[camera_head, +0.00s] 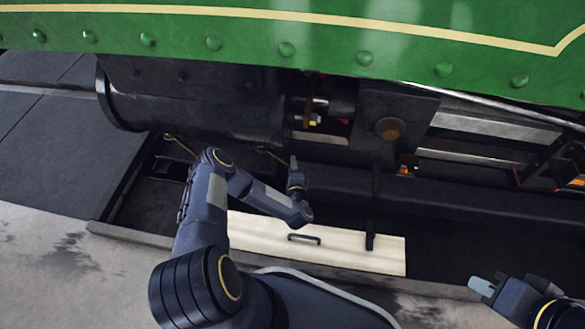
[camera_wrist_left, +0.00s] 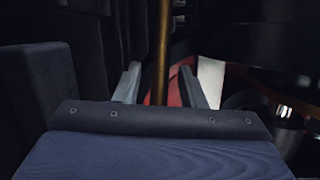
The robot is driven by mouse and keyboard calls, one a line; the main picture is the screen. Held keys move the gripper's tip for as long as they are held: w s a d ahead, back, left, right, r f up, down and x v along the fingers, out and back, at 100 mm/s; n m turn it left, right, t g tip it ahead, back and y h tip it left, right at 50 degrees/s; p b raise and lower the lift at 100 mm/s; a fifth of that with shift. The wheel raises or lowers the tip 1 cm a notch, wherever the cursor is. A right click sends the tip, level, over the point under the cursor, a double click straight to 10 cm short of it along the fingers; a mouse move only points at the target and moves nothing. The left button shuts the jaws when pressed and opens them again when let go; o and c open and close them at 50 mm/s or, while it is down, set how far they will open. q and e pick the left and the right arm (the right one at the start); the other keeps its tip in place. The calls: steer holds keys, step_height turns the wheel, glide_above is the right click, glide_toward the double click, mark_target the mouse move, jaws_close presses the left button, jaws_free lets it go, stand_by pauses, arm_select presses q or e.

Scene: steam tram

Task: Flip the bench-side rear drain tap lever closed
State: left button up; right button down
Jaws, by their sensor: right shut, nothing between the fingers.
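Two thin brass tap levers show under the dark cylinder in the head view, one at the left (camera_head: 180,145) and one at the right (camera_head: 268,153). I cannot tell from the view which is the rear one. My left gripper (camera_head: 295,163) points up beside the right-hand lever's end. In the left wrist view my left gripper (camera_wrist_left: 160,88) is open, its two fingers apart on either side of an upright brass rod (camera_wrist_left: 162,50). Contact with the rod is not visible. My right gripper (camera_head: 481,286) is shut and empty at the lower right, away from the levers.
The dark cylinder (camera_head: 195,105) and green riveted panel (camera_head: 300,30) hang above my left gripper. A pale board (camera_head: 350,253) with a black handle (camera_head: 304,239) lies below. A dark rail (camera_head: 450,195) runs to the right. Grey paving (camera_head: 50,250) is clear at left.

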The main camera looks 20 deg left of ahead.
arm_select(q)
steer(key=shift+c, duration=0.5)
jaws_close()
